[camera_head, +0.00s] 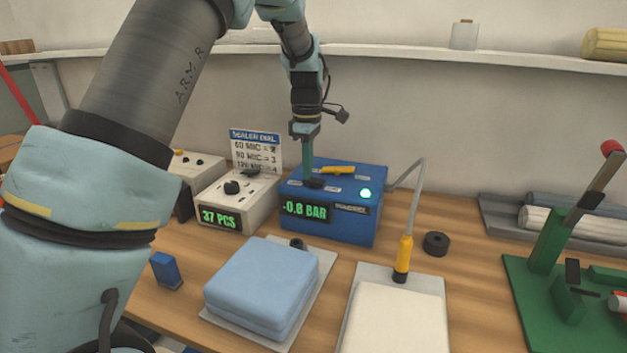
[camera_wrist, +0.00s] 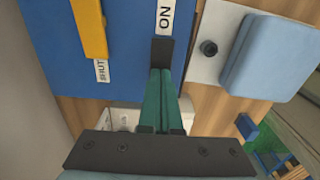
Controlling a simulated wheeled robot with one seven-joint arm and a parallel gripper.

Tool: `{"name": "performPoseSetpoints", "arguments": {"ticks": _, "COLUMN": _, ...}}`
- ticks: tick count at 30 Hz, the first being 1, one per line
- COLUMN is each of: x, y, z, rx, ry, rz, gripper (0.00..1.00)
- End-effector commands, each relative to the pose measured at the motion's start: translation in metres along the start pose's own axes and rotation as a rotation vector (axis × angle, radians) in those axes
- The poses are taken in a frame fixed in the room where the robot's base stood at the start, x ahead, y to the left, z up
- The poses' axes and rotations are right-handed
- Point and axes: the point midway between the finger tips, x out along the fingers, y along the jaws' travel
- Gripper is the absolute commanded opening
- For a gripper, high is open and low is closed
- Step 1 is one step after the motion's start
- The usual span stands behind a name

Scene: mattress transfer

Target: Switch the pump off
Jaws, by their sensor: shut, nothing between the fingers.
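The pump is a blue box (camera_head: 362,222) on the bench, with a green "-0.8 BAR" display and a lit green lamp (camera_head: 365,193). Its top fills the upper left of the wrist view (camera_wrist: 60,75). A black switch (camera_wrist: 162,52) sits on that top beside a white "ON" label (camera_wrist: 165,17). A yellow lever (camera_head: 337,170) lies behind it; in the wrist view the lever (camera_wrist: 90,25) is near a "SHUT" label. My gripper (camera_head: 308,182) points down, its green fingers shut and empty. Its fingertips (camera_wrist: 161,72) are at the switch's edge; I cannot tell whether they touch.
A beige counter box (camera_head: 240,200) reading "37 PCS" stands left of the pump. A folded blue pad (camera_head: 262,285) lies in front. A yellow-handled hose wand (camera_head: 404,255) stands over a white pad (camera_head: 395,318). A green press (camera_head: 540,295) is at right.

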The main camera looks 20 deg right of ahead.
Motion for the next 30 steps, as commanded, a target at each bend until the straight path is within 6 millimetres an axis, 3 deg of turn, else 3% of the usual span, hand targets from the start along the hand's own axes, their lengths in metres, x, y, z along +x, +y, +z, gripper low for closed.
{"name": "performPoseSetpoints", "arguments": {"ticks": 8, "x": -0.002, "y": 0.000, "z": 0.001, "rx": 0.001, "ry": -0.001, "rz": -0.001, "gripper": 0.00}}
{"name": "performPoseSetpoints", "arguments": {"ticks": 30, "x": -0.058, "y": 0.000, "z": 0.000, "rx": 0.000, "ry": 0.000, "rz": 0.000, "gripper": 0.00}}
